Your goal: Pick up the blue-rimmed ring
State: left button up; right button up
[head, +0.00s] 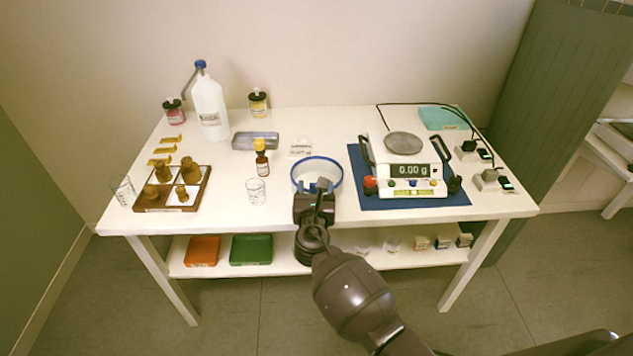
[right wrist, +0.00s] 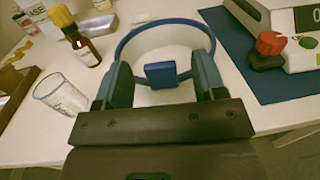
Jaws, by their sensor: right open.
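The blue-rimmed ring (head: 298,167) stands near the front edge of the white table, with a pale inside and a blue upper rim. In the right wrist view the ring (right wrist: 164,22) has a small blue block (right wrist: 160,74) on its near side. My right gripper (head: 316,188) is at the near side of the ring. In the right wrist view its two fingers (right wrist: 165,72) are apart, one on each side of the blue block, with visible gaps. The gripper hides part of the ring's near wall in the head view. My left gripper is not in view.
A balance (head: 408,180) on a blue mat (head: 440,204) stands right of the ring. A glass beaker (head: 256,191) and a brown dropper bottle (head: 262,160) stand to its left. A wooden weight tray (head: 205,181) is further left. A lower shelf (head: 300,266) holds several items.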

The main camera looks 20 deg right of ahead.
jog(key=c, duration=1)
